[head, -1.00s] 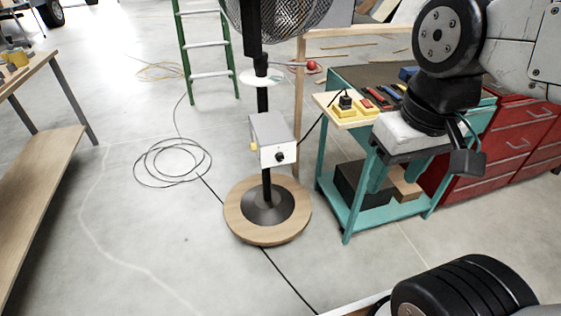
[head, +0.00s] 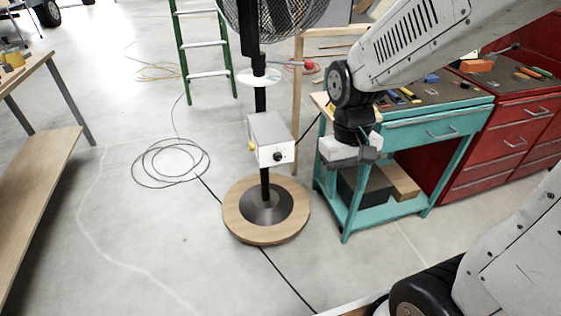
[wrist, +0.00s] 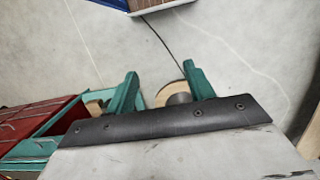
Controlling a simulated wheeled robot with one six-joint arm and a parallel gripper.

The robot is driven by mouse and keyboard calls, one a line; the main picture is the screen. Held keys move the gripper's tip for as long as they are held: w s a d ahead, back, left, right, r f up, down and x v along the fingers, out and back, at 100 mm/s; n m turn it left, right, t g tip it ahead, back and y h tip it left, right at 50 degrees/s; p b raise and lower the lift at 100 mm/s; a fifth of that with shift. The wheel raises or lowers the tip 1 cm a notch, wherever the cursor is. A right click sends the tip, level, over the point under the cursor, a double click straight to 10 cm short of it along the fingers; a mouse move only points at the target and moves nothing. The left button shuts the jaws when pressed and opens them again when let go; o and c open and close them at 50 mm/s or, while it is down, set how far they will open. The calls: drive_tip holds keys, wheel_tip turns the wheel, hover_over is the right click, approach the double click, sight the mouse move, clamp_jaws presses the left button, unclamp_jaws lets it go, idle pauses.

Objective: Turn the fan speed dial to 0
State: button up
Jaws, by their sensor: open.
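The pedestal fan (head: 262,98) stands on a round wooden base (head: 236,222) left of my arm in the head view. A white-fronted control box is on its pole. The black fan speed dial (head: 278,156) is on the front face; its setting is too small to read. My gripper (wrist: 160,84) is open and empty, its two teal fingers apart in the wrist view. In the head view its body is right of the box, clear of the dial, in front of the teal cart. Its fingertips are hard to make out there. The dial is not visible in the wrist view.
The teal cart (head: 352,222) with tools on top stands behind my gripper, next to a red drawer cabinet (head: 515,130). A coiled cable (head: 172,162) lies on the floor. A wooden bench (head: 45,190) is at the left. The floor before the fan is mostly clear.

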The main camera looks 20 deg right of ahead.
drive_tip(key=w+f+t, duration=0.2)
drive_tip(key=w+f, duration=1.1)
drive_tip(key=f, duration=0.4)
drive_tip(key=m+t+y, duration=0.1)
drive_tip(key=m+t, duration=0.2)
drive_tip(key=t, duration=1.5)
approach(279, 158)
drive_tip(key=w, duration=0.8)
drive_tip(key=shift+w+a, duration=0.3)
drive_tip(key=c, duration=1)
